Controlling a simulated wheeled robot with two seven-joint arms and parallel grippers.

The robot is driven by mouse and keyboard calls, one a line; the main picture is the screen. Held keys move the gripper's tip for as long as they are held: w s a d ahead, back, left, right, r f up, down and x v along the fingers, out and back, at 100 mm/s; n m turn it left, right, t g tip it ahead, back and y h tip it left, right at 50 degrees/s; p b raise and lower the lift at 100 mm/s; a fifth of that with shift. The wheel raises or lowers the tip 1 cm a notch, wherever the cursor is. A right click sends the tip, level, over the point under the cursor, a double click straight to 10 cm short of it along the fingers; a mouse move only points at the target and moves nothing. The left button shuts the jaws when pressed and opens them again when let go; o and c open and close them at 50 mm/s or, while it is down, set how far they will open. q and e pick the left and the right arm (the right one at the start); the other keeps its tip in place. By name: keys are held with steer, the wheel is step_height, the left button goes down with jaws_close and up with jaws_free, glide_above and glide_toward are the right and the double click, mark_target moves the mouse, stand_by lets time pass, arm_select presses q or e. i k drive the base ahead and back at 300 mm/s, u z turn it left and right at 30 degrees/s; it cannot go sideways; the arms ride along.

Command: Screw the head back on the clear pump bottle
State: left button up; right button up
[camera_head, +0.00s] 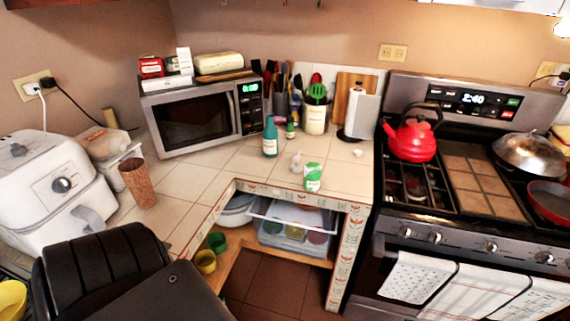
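A small pale, whitish bottle-like thing (297,161) stands on the tiled counter corner, behind a green and white container (312,177). It may be the clear pump bottle, but it is too small to tell whether its head is on. A small white piece (357,153) lies on the counter to its right; I cannot tell whether it is the pump head. A teal bottle (270,138) stands upright to the left, with a small green bottle (290,129) beside it. Neither of my grippers is in view.
A microwave (200,118) stands behind, left of a utensil crock (315,119) and paper towel roll (361,114). The stove with a red kettle (413,140) is to the right. A brown cup (139,183) stands left. An open shelf lies under the counter edge.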

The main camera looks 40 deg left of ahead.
mark_target(312, 169)
steer(key=u, duration=1.1)
steer(key=i, duration=0.15)
steer(key=u, duration=0.05)
